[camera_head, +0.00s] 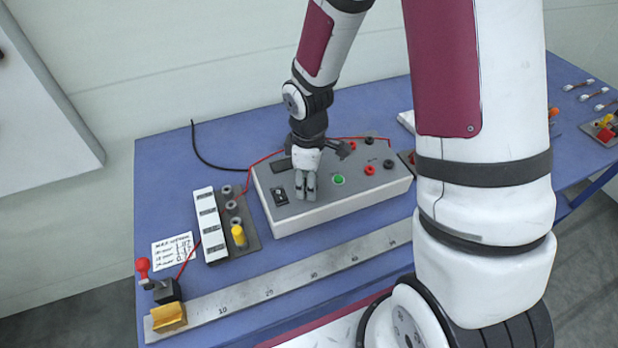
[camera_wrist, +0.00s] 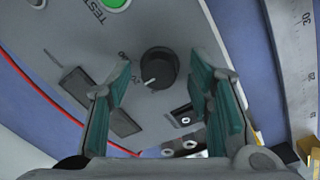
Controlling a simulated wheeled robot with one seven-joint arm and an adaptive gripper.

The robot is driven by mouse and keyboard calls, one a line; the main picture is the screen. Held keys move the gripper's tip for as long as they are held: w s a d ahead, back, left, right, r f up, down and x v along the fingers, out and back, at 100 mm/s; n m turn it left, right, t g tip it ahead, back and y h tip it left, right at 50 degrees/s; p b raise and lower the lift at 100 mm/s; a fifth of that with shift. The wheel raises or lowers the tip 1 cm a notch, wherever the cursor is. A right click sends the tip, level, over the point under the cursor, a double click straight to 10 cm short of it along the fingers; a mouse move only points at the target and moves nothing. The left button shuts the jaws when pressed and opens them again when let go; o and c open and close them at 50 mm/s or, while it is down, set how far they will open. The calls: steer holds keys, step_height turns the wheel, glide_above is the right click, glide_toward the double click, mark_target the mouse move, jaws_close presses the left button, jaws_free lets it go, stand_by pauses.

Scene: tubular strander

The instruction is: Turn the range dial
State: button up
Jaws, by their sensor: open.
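The range dial (camera_wrist: 158,68) is a round black knob with a white pointer mark, on the grey top of the test box (camera_head: 318,198). In the wrist view it lies between my two teal-padded fingers (camera_wrist: 167,85), which are apart with nothing held. I cannot tell whether the fingertips are beside the knob or still above it. In the head view my gripper (camera_head: 306,190) points down over the box's left half and hides the dial. A green button (camera_head: 339,180) labelled TEST in the wrist view (camera_wrist: 115,3) is close by.
A small switch (camera_head: 280,197) sits left of my gripper on the box. Red (camera_head: 369,171) and black terminals are to the right. A ruler (camera_head: 270,291) runs in front, and a terminal block (camera_head: 210,225) stands left. Red wires run behind the box.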

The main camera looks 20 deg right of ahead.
steer(key=shift+c, duration=0.4)
jaws_close()
steer(key=shift+m, duration=0.3)
steer(key=m, duration=0.4)
steer(key=shift+w+m, duration=0.1)
steer(key=shift+m, duration=2.1)
steer(key=shift+o, duration=0.4)
jaws_free()
